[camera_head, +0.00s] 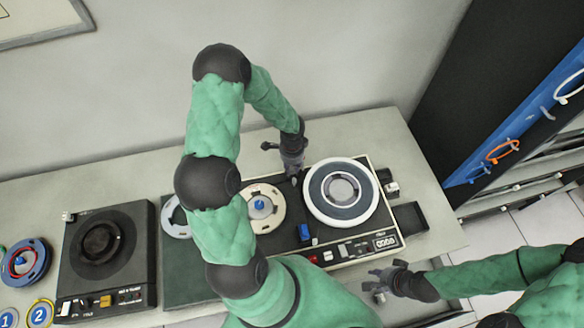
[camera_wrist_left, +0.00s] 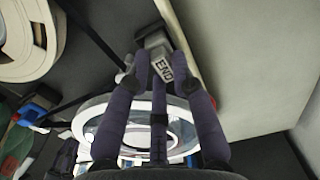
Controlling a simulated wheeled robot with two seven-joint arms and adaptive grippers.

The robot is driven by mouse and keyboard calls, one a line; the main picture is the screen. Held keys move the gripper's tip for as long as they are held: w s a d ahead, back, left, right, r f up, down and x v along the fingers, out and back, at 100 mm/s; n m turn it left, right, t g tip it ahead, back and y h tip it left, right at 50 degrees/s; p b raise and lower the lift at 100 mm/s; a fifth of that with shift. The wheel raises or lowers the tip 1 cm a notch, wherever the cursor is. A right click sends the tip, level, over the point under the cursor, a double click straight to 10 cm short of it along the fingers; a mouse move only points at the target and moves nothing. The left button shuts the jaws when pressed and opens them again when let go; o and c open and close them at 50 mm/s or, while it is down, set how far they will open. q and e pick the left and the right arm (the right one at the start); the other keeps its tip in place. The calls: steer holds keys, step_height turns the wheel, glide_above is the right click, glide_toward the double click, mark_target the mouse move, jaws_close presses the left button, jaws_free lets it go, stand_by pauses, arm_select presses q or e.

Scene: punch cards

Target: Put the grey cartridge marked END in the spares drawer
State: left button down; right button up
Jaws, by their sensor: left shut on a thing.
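The grey cartridge marked END (camera_wrist_left: 157,43) is between the fingertips of my left gripper (camera_wrist_left: 153,78) in the left wrist view, with its label facing the camera. In the head view my left gripper (camera_head: 292,170) points down over the back edge of the tape deck, left of the large white reel. The cartridge is too small there to make out clearly. I cannot clearly identify the spares drawer; a pale drawer-like surface (camera_head: 412,308) shows below the table's front edge.
The tape deck (camera_head: 283,236) carries the white reel (camera_head: 318,193) and a cream reel (camera_head: 278,208). A black tray (camera_head: 410,218) stands at the table's right end. A dark unit (camera_head: 76,259) and coloured reels (camera_head: 25,262) are at left. My left arm hides part of the deck.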

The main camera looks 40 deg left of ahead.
mark_target(292, 168)
arm_select(q)
steer(key=shift+r, duration=0.15)
steer(key=shift+r+p, duration=2.3)
steer(key=shift+r, duration=0.6)
